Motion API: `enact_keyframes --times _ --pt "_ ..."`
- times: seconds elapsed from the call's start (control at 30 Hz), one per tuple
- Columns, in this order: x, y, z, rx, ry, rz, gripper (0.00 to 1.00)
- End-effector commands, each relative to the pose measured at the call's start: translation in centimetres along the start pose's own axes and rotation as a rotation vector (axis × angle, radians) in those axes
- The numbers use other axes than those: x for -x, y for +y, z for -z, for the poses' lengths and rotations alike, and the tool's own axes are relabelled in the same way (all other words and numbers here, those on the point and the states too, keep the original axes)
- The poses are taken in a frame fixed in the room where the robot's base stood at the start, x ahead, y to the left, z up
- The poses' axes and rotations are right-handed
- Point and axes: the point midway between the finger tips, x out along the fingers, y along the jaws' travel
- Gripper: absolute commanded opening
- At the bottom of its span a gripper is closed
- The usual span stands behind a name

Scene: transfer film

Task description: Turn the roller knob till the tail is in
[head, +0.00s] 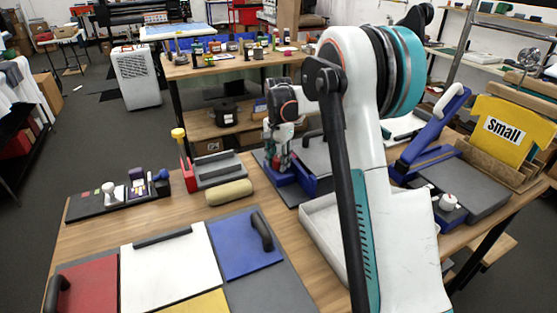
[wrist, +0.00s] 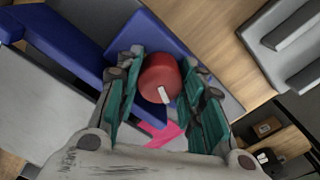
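The red roller knob (wrist: 160,78), with a white mark on its face, sits between the teal fingers of my gripper (wrist: 163,82) in the wrist view. The fingers flank it closely on both sides and appear shut on it. The knob belongs to a blue device (wrist: 165,35), which also shows in the head view (head: 293,191) under my gripper (head: 281,165). A pink strip (wrist: 166,136), perhaps the film tail, shows below the knob between the fingers. Its end is partly hidden by my gripper, so I cannot tell how far in it is.
A grey tray with a raised edge (head: 218,170) and a tan roll (head: 229,193) lie left of the device. Coloured panels with black handles, one blue (head: 244,247), fill the front.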

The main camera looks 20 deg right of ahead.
Motion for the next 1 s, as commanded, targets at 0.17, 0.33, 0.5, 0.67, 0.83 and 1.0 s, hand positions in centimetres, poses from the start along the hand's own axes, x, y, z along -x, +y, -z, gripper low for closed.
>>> enact_keyframes --times 0.17,0.33,0.5,0.67,0.83,1.0 --pt "0.02 -0.03 0.0 -0.002 0.0 0.001 0.12" --pt "0.07 -0.04 0.01 -0.032 0.0 0.001 0.12" --pt "0.14 -0.05 0.01 -0.115 0.0 0.001 0.12" --pt "0.16 -0.05 0.0 -0.228 0.0 0.001 0.12" --pt "0.17 -0.07 0.01 -0.353 0.0 0.001 0.12" --pt "0.14 -0.09 0.03 -0.461 0.0 0.001 0.12"
